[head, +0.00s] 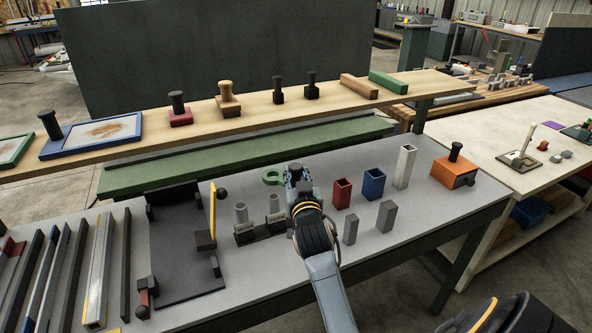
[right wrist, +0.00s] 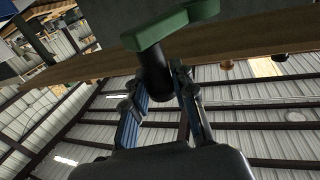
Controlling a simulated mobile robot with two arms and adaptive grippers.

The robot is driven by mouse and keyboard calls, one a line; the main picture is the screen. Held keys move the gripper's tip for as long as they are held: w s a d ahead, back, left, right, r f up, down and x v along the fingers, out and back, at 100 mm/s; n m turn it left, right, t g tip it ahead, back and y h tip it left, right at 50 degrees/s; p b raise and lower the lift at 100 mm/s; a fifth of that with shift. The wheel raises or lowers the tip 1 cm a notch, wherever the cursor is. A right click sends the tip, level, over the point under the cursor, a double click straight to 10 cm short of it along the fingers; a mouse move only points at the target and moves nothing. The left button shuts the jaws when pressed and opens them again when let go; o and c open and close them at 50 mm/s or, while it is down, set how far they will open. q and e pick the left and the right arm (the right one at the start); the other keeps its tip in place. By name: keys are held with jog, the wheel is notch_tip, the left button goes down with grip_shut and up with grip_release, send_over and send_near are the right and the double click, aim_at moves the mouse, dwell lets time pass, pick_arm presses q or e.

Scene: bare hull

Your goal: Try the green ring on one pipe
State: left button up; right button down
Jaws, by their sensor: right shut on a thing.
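The green ring (head: 265,178) is at the tip of my right gripper (head: 296,176), just left of it in the head view. In the right wrist view the green ring (right wrist: 165,28) sits above a dark round handle (right wrist: 153,82), and the fingers of my right gripper (right wrist: 160,95) are closed around that handle. Two short grey pipes, a left one (head: 241,212) and a right one (head: 274,204), stand upright in dark labelled bases below the ring in the picture. The ring is apart from both pipes. My left gripper is not in view.
Red (head: 341,193), blue (head: 373,184) and white (head: 404,166) square tubes stand right of my gripper, with two grey blocks nearby. An orange box (head: 453,172) is farther right. A dark plate with a yellow bar (head: 213,210) is left of the pipes. A wooden shelf (head: 330,95) runs behind.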

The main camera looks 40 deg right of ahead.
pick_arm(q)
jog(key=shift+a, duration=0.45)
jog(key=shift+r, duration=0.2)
pick_arm(e)
jog(key=shift+r, duration=0.1)
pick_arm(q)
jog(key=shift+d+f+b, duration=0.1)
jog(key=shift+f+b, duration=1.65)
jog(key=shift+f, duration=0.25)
pick_arm(e)
jog(key=shift+a+f, duration=0.1)
jog(key=shift+f, duration=2.7)
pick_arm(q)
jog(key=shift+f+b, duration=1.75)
pick_arm(e)
jog(key=shift+f, duration=2.45)
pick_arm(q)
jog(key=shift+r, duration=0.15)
pick_arm(e)
jog(key=shift+r, duration=0.15)
